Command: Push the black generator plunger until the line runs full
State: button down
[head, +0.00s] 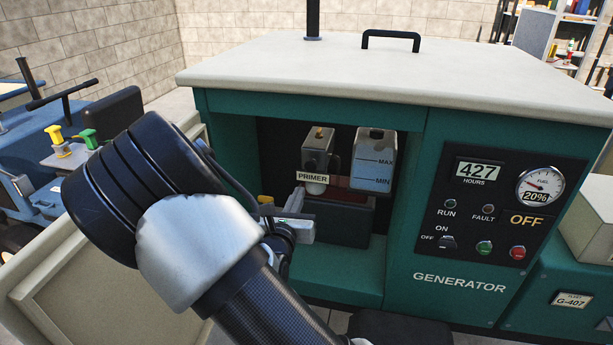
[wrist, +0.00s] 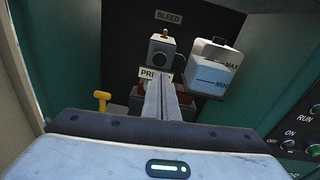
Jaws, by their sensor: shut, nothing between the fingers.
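The teal generator (head: 455,287) stands open at the front with a dark recess. In the wrist view, a round black part (wrist: 157,59), seemingly the plunger, faces me on the grey block (wrist: 160,47). My gripper (head: 297,202) is at the recess, below and in front of the primer; its shut, empty fingers (wrist: 165,84) overlap the PRIMER label (wrist: 153,74) in the wrist view. I cannot tell whether they touch anything.
A tank marked MAX and MIN (head: 373,160) sits right of the primer. A yellow handle (wrist: 102,98) is at the recess's lower left. The panel's fuel gauge (head: 540,188) reads 20%, beside an OFF display (head: 527,221). Recess walls bound both sides.

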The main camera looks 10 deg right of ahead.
aim_at(309, 168)
jog(key=n+b, duration=0.1)
jog(key=n, duration=0.4)
jog(key=a+f+n+h+b, duration=0.1)
jog(key=n, duration=0.4)
jog(key=s+a+f+n+h+b, duration=0.1)
jog(key=n+b, duration=0.1)
jog(key=n, duration=0.4)
jog(key=shift+a+f+t, duration=0.15)
jog(key=shift+f+t, duration=0.05)
jog(key=shift+t, duration=0.2)
jog(key=b+x, duration=0.3)
jog(key=x, duration=1)
jog(key=shift+w+d, duration=0.2)
jog(key=shift+w, duration=0.25)
